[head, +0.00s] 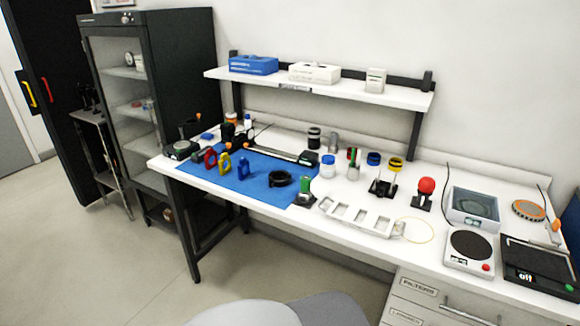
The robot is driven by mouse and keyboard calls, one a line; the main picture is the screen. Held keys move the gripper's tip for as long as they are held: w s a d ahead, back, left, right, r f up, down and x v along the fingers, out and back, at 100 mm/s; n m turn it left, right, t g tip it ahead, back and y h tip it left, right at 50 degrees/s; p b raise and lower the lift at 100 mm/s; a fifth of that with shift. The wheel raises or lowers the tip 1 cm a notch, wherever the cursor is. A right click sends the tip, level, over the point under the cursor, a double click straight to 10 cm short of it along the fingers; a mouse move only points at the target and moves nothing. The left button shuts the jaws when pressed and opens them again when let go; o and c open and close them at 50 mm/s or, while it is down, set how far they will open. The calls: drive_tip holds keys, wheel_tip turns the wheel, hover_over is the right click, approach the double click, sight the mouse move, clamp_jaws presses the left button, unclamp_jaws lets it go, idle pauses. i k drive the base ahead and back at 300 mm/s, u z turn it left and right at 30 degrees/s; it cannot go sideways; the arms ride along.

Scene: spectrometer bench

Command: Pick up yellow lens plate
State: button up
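The yellow lens plate (225,164) stands upright on the left part of the blue mat (262,190), close to the mat's front edge. It looks like a ring-shaped plate with a round opening. A red plate (210,158) stands just to its left and a blue plate (243,169) just to its right, both of similar shape. Small gaps seem to separate them. My gripper is not in view.
A black ring (280,181) lies on the mat, with a green-topped item (304,190) right of it. A dark rail (270,150) lies behind the plates. A shelf (330,89) overhangs the bench's back. Floor (120,260) is open at front left.

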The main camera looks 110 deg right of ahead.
sight(224, 164)
drive_tip(key=z, duration=3.3)
